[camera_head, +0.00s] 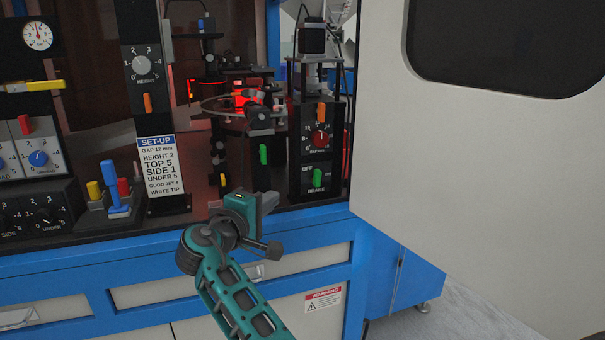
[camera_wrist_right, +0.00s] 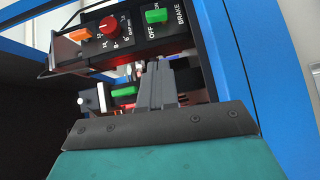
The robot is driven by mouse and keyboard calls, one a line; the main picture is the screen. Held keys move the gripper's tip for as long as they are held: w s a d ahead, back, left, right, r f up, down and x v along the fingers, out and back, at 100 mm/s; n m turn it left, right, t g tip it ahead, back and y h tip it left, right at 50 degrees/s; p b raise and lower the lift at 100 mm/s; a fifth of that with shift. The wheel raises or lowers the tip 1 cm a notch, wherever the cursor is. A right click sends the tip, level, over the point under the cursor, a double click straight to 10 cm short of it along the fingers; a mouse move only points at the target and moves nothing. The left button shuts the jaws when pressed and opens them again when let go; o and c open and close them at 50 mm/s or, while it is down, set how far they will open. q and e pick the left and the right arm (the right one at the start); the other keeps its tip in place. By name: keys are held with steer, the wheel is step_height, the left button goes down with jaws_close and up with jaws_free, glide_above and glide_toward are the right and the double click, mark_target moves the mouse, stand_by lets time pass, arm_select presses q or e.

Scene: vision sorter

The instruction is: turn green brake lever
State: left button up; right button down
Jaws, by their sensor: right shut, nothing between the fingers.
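The green brake lever (camera_head: 317,177) is on the black panel marked OFF and BRAKE, at the right end of the machine. It stands roughly upright in the head view. The lever also shows at the top of the right wrist view (camera_wrist_right: 156,16), beside the OFF label. My right gripper (camera_head: 268,202) is left of and below the lever, in front of the bench edge, apart from it. Its dark fingers (camera_wrist_right: 156,83) are shut together and empty, below the brake panel in the wrist view. My left gripper is not in view.
Above the brake lever are a red gap knob (camera_head: 319,138) and an orange lever (camera_head: 321,112). Another green lever (camera_head: 264,154) is to the left. A large pale door (camera_head: 470,170) stands close on the right. A set-up card (camera_head: 160,165) and coloured levers stand left.

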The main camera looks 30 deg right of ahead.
glide_toward(314, 176)
steer(key=w, duration=0.2)
steer(key=w+d, duration=0.1)
steer(key=w, duration=0.1)
steer(key=shift+d+r, duration=0.1)
steer(key=shift+r, duration=0.05)
steer(key=shift+s+d+p, duration=0.15)
steer(key=shift+d+p, duration=0.05)
steer(key=shift+d, duration=0.4)
steer(key=shift+s+d+p, duration=0.2)
steer(key=shift+d, duration=0.45)
steer(key=shift+s+d+f, duration=0.15)
steer(key=shift+d+f, duration=0.05)
steer(key=shift+d, duration=0.35)
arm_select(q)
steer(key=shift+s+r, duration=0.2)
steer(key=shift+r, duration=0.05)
arm_select(e)
steer(key=shift+d, duration=0.15)
arm_select(q)
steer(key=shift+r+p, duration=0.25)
steer(key=shift+p, duration=0.05)
arm_select(e)
steer(key=shift+r+y, duration=0.1)
steer(key=shift+y, duration=0.2)
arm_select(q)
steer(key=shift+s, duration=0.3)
arm_select(e)
steer(key=shift+m, duration=0.4)
